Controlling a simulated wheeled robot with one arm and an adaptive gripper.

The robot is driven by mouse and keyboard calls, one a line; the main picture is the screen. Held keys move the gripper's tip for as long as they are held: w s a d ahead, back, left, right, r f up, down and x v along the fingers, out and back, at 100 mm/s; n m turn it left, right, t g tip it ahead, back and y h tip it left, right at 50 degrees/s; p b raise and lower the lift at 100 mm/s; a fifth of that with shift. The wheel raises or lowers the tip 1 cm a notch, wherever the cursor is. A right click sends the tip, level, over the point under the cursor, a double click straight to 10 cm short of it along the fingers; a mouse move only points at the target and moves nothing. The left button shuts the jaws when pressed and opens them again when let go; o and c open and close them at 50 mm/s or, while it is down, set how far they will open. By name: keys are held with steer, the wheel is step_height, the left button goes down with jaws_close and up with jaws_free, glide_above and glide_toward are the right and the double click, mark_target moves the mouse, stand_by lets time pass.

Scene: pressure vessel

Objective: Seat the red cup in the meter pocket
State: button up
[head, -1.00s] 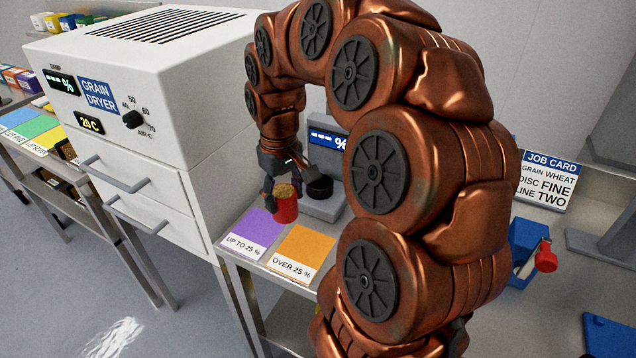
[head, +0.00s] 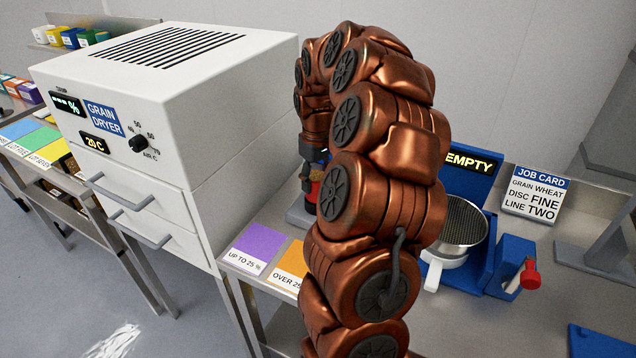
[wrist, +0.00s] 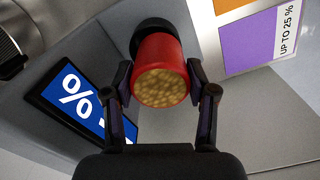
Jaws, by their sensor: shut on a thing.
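The red cup (wrist: 160,52), filled with golden grain, is between the fingers of my gripper (wrist: 164,88) in the wrist view. My gripper is shut on it. The dark round meter pocket (wrist: 150,26) shows just past the cup's far end, and the cup covers most of it. I cannot tell whether the cup's base is inside the pocket or just above it. The meter's display (wrist: 80,103) reads "%" with dashes. In the head view my arm hides most of the meter, and only a sliver of red cup (head: 315,190) shows by my gripper (head: 309,178).
A purple "UP TO 25 %" card (head: 254,244) and an orange card (head: 290,262) lie in front of the meter. The white grain dryer (head: 160,110) stands left. A blue mill marked "EMPTY" (head: 470,165) and a job card (head: 534,196) are right of my arm.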

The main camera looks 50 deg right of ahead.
mark_target(318, 188)
steer(key=shift+w+d+f, duration=0.1)
steer(key=shift+d, duration=0.25)
steer(key=shift+f, duration=1.65)
steer(key=shift+f, duration=0.2)
steer(key=o, duration=0.9)
steer(key=shift+r, duration=0.1)
